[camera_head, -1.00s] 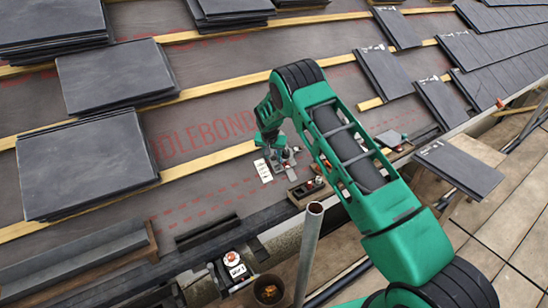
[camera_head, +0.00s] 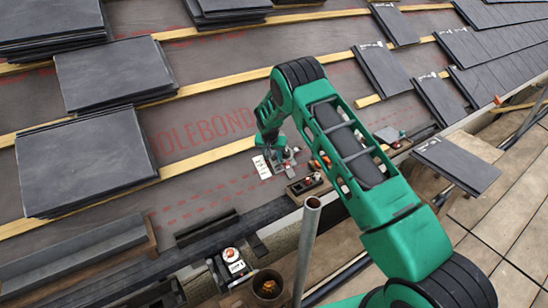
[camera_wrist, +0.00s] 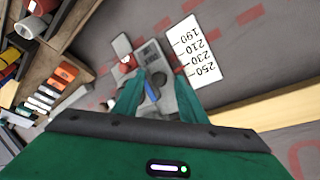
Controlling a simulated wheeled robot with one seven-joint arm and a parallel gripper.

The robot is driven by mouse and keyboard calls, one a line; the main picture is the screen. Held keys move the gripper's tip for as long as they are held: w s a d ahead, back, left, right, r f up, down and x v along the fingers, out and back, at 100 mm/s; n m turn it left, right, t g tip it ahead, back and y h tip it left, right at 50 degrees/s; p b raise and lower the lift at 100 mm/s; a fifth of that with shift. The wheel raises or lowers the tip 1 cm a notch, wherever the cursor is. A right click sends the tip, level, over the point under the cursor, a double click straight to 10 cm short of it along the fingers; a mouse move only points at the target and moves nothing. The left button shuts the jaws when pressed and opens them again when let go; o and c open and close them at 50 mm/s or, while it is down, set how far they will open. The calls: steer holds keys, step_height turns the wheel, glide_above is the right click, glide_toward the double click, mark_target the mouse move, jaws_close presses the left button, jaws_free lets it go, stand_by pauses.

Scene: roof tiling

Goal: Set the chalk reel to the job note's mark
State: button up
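A white card (camera_wrist: 194,52) with black marks 190, 210, 230 and 250 lies on the grey underlay, beside a grey metal device (camera_wrist: 150,58) that looks like the chalk reel. A small blue part (camera_wrist: 152,92) shows on it. The card also shows in the head view (camera_head: 262,167). My gripper (camera_wrist: 160,78) is over the grey device, its green fingers apart on either side of it. Finger contact is unclear. In the head view my gripper (camera_head: 270,140) reaches down next to the card. I cannot read a separate job note or tell the current setting.
A wooden tray (camera_wrist: 84,45) with coloured items lies left in the wrist view. Slate stacks (camera_head: 84,160) and timber battens (camera_head: 205,160) cover the roof. A red and white device (camera_head: 232,258), a bucket (camera_head: 267,285) and an upright pole (camera_head: 306,245) stand near the eave.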

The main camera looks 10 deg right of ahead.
steer(key=shift+s+r, duration=0.1)
steer(key=shift+r, duration=0.2)
steer(key=v, duration=1)
